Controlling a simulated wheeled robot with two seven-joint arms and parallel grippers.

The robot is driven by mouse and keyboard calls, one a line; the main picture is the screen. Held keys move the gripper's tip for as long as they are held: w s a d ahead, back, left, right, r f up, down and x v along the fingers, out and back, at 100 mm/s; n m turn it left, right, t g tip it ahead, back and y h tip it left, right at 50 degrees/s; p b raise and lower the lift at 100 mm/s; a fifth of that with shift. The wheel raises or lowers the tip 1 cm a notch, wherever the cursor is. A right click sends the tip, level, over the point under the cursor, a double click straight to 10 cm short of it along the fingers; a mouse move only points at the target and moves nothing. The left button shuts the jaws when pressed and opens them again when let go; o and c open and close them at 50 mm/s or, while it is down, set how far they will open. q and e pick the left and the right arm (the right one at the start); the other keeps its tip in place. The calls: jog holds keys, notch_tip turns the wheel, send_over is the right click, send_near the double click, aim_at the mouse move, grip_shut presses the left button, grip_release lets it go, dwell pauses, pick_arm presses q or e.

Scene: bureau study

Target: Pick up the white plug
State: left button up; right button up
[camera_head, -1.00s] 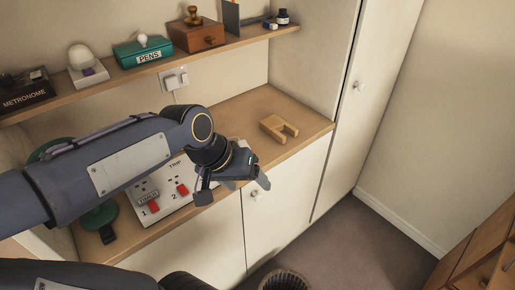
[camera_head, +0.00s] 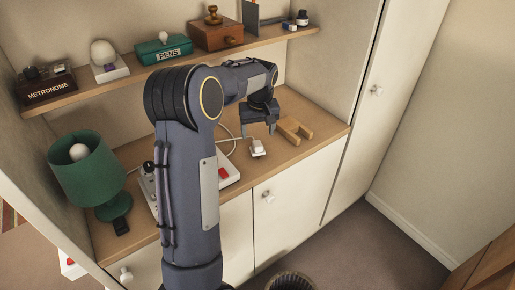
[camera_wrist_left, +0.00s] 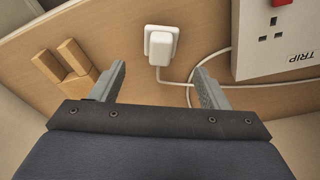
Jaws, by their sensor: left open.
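The white plug (camera_head: 258,148) lies on the wooden desktop, to the right of the white socket board (camera_head: 228,172). A white cable runs from it back toward the board. In the left wrist view the plug (camera_wrist_left: 160,46) shows ahead of the fingertips, between their lines and apart from both. My left gripper (camera_head: 258,130) is open and empty, just behind the plug in the head view; it also shows in the left wrist view (camera_wrist_left: 160,76). My right gripper is not in view.
A wooden slotted block (camera_head: 294,130) stands right of the plug, near my left gripper. A green lamp (camera_head: 88,170) stands at the desk's left end. A shelf (camera_head: 130,78) with several items hangs above. A bin (camera_head: 290,281) is on the floor.

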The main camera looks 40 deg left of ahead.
aim_at(258, 144)
pick_arm(q)
jog(key=f, duration=0.3)
jog(key=f+p, duration=0.1)
jog(key=f, duration=0.3)
jog(key=shift+w+a, duration=0.15)
jog(key=shift+a, duration=0.05)
jog(key=c, duration=1.2)
jog(key=shift+o, duration=0.2)
jog(key=shift+r, duration=0.1)
